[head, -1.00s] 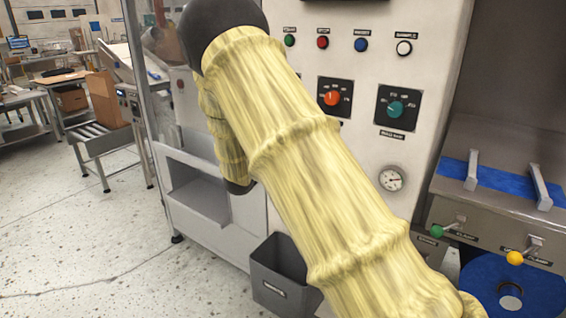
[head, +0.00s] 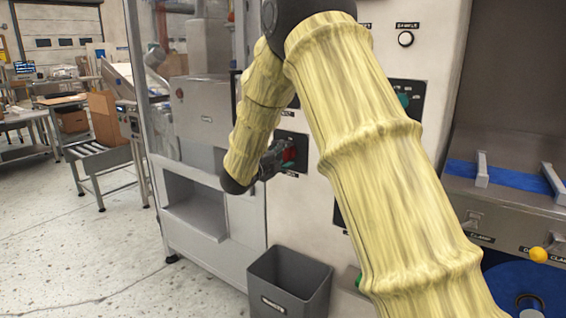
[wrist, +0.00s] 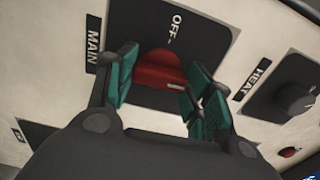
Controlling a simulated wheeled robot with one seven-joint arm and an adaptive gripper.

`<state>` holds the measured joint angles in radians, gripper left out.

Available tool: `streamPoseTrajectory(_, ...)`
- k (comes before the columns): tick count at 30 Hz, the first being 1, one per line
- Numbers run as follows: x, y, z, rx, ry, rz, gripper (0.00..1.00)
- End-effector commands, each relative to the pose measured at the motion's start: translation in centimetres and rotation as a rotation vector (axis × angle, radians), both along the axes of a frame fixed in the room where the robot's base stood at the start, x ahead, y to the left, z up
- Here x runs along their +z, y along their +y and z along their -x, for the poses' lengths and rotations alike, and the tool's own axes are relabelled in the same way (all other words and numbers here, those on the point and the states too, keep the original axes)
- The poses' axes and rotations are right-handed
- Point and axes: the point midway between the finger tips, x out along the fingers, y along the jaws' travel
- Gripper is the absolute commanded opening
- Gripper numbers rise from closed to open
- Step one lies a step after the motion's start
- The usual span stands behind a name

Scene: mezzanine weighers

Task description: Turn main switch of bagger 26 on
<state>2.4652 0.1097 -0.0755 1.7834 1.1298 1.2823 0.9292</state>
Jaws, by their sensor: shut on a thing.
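The main switch is a red knob (wrist: 162,70) on a dark plate (wrist: 205,45) in the wrist view, beside a "MAIN" label. "OFF" is printed on the plate above the knob. My gripper (wrist: 165,92) has its teal finger pads on either side of the knob and is shut on it. A pale mark shows on the knob's near edge; the rest of the scale is hidden. In the head view my gripper (head: 278,160) meets the red knob (head: 290,155) on the panel's lower left, partly covered by the fingers.
A "HEAT" label and a dark knob (wrist: 298,98) sit right of the switch in the wrist view. In the head view a grey bin (head: 290,280) stands below the panel. My arm hides much of the panel. Open floor lies at left.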

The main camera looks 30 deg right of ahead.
Motion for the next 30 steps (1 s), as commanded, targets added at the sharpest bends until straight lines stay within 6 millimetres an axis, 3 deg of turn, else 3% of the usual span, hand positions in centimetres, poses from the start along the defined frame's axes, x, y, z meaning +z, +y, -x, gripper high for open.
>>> streamPoseTrajectory(18, -0.32, -0.03, 0.13, -0.003, -0.031, -0.018, 0.28)
streamPoseTrajectory(19, -0.32, -0.04, 0.13, -0.003, -0.030, -0.018, 0.57)
streamPoseTrajectory(21, -0.29, -0.03, 0.12, -0.002, -0.031, -0.017, 0.70)
streamPoseTrajectory(30, -0.11, 0.09, 0.00, 0.000, -0.032, -0.016, 0.73)
